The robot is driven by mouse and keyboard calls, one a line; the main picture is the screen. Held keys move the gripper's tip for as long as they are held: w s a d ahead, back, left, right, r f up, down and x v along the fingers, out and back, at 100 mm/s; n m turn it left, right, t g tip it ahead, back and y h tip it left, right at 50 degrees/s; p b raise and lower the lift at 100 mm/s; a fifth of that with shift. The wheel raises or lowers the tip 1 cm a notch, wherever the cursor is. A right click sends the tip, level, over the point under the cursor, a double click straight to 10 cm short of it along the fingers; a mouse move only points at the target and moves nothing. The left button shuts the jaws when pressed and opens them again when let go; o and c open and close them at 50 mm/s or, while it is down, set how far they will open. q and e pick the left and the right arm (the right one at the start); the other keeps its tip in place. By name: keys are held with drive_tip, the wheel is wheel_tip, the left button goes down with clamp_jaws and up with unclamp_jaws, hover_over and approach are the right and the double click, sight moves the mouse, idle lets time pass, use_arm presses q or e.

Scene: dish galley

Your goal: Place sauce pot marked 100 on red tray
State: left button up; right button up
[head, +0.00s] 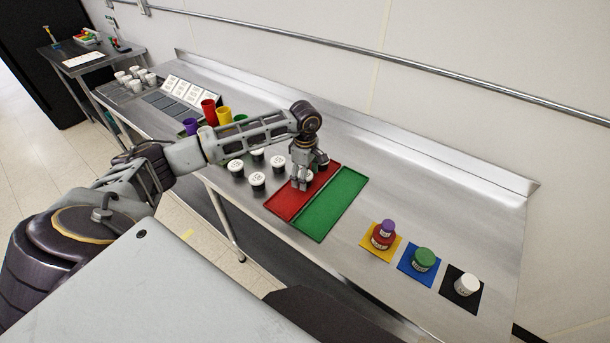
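The red tray (288,205) lies flat on the steel counter, left of a green tray (334,207). My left gripper (311,175) reaches down over the red tray. A white-lidded sauce pot (309,177) shows between its fingers, partly covered by them. I cannot tell whether the fingers press on it or whether it rests on the tray. Other dark pots with white marked lids stand left of the red tray, one of them in front (257,181) and one at the left (236,166). The numbers on the lids are too small to read. My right gripper is out of view.
Yellow (371,249), blue (407,268) and black (452,293) mats at the right hold small jars. Colored cups (209,111), white cards (190,91) and white cups stand farther left. The counter behind the green tray is clear.

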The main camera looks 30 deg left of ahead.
use_arm(q)
drive_tip(key=shift+r, duration=0.15)
wheel_tip(320, 180, up, 12)
drive_tip(key=b, duration=0.1)
drive_tip(key=shift+b, duration=0.4)
idle(0.6)
drive_tip(key=shift+a, duration=0.1)
